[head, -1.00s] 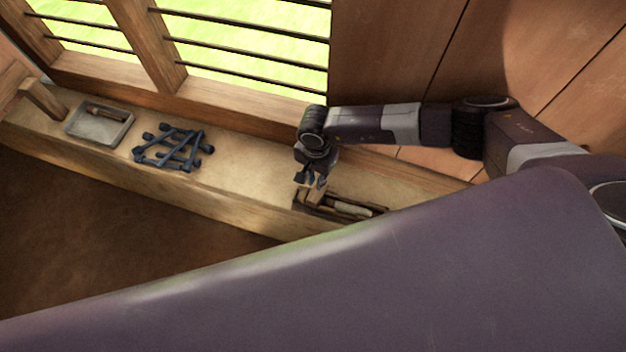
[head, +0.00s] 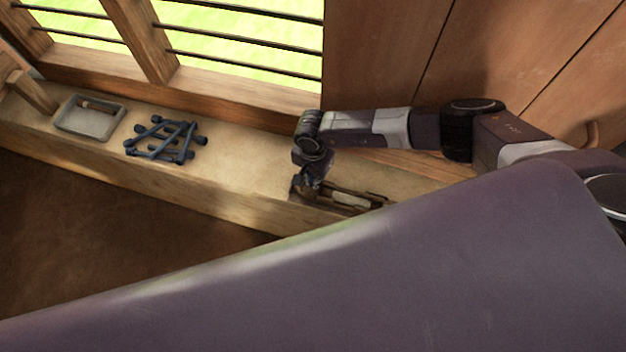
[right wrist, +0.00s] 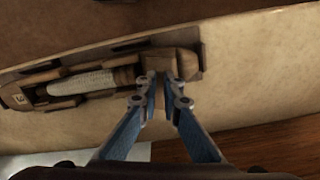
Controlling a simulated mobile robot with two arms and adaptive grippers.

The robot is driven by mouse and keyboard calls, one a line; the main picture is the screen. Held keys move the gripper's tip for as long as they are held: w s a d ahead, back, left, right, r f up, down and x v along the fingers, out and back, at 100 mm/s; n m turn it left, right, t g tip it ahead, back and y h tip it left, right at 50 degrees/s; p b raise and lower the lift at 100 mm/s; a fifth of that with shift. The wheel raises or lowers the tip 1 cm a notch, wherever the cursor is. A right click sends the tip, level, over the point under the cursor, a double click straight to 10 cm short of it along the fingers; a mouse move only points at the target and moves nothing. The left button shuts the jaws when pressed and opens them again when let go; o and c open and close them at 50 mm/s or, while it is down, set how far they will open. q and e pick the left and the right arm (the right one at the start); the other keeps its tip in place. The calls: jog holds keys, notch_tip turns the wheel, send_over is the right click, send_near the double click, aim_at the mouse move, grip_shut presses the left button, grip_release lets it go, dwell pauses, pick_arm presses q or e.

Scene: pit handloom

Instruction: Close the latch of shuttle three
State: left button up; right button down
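A dark wooden shuttle (head: 352,200) lies on the ledge. In the right wrist view the shuttle (right wrist: 40,92) shows a pale wound bobbin (right wrist: 95,82) inside and a small unreadable mark on its far left end. A wooden block, seemingly its latch (right wrist: 158,61), lies low across the shuttle near its right end. My right gripper (head: 306,188) is over that end, pointing down. Its fingertips (right wrist: 162,76) are close together at the block, with a narrow dark gap between them. Whether they grip the block or only touch it is unclear. My left gripper is out of view.
A grey tray (head: 66,123) with a small wooden piece stands at the ledge's left. A dark blue rack (head: 160,152) of crossed bars lies beside it. The ledge (head: 240,172) is bare between rack and shuttle. A barred window and wood wall rise behind.

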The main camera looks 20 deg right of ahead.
jog(key=shift+s+d+f+m, duration=0.1)
jog(key=shift+m, duration=0.4)
dwell(0.5)
jog(key=shift+m+b, duration=0.7)
jog(key=shift+m, duration=0.3)
jog(key=m, duration=0.1)
jog(key=m+b, duration=0.1)
jog(key=m, duration=0.1)
jog(key=m+b, duration=0.1)
jog(key=m, duration=0.1)
jog(key=shift+s+d, duration=0.1)
jog(key=shift+s, duration=0.2)
jog(key=m, duration=0.2)
jog(key=m+b, duration=0.1)
jog(key=m, duration=0.1)
jog(key=shift+s+m, duration=0.2)
jog(key=shift+m, duration=0.1)
jog(key=shift+s+m+b, duration=0.1)
jog(key=shift+m+b, duration=0.3)
jog(key=shift+m, duration=0.7)
jog(key=c, duration=2.4)
grip_release()
